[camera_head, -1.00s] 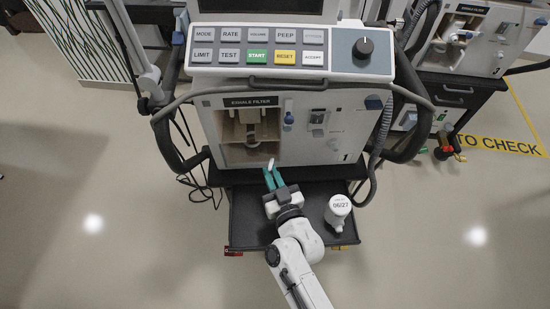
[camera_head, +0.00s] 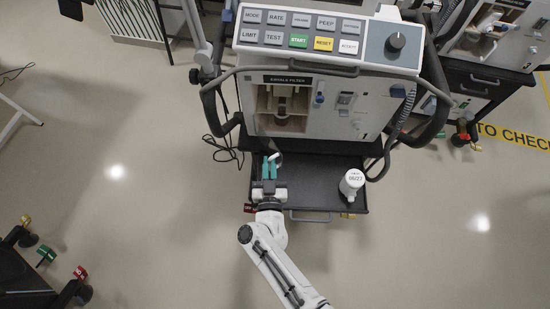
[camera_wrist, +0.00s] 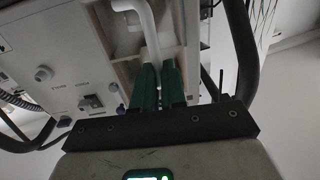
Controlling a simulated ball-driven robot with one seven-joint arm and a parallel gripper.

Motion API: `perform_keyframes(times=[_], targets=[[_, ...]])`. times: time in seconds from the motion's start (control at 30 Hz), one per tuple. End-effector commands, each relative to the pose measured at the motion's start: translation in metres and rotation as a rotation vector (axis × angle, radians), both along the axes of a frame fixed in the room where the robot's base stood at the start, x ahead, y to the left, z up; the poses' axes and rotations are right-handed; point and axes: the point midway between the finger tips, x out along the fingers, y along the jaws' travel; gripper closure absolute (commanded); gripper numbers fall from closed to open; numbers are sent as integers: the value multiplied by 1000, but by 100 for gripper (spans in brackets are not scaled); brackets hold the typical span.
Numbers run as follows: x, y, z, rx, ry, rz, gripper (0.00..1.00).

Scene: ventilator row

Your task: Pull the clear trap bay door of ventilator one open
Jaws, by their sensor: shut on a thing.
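The ventilator (camera_head: 340,112) stands ahead with its bay (camera_head: 283,118) under the "EXHALE FILTER" label, and a filter part shows inside. My gripper (camera_head: 269,162) is low in front of the bay, over the dark shelf. Its green fingers are shut on a white bent handle (camera_head: 275,156). In the wrist view the handle (camera_wrist: 148,38) runs down between the fingertips of my gripper (camera_wrist: 159,70). The handle stands out in front of the bay's left part. The clear door pane itself is too faint to make out, so its exact angle cannot be told.
A white labelled bottle (camera_head: 351,183) stands on the right of the dark shelf (camera_head: 318,185). A dark hose (camera_head: 385,150) hangs at the right. Another ventilator (camera_head: 490,45) is at the upper right. The floor to the left is largely clear.

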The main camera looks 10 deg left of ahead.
Motion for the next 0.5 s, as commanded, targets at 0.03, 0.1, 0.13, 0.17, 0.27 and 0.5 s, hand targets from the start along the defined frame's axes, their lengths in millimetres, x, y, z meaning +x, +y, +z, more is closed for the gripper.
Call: perform_keyframes(times=[0.03,0.1,0.13,0.17,0.27,0.5], targets=[[0,9,3,3,-5,-35,100],[-3,18,1,5,-8,-102,100],[-5,23,0,5,-8,-130,100],[-7,27,-1,5,-8,-159,100],[-11,40,-3,5,-8,-255,100],[-16,69,-5,5,-5,-443,100]])
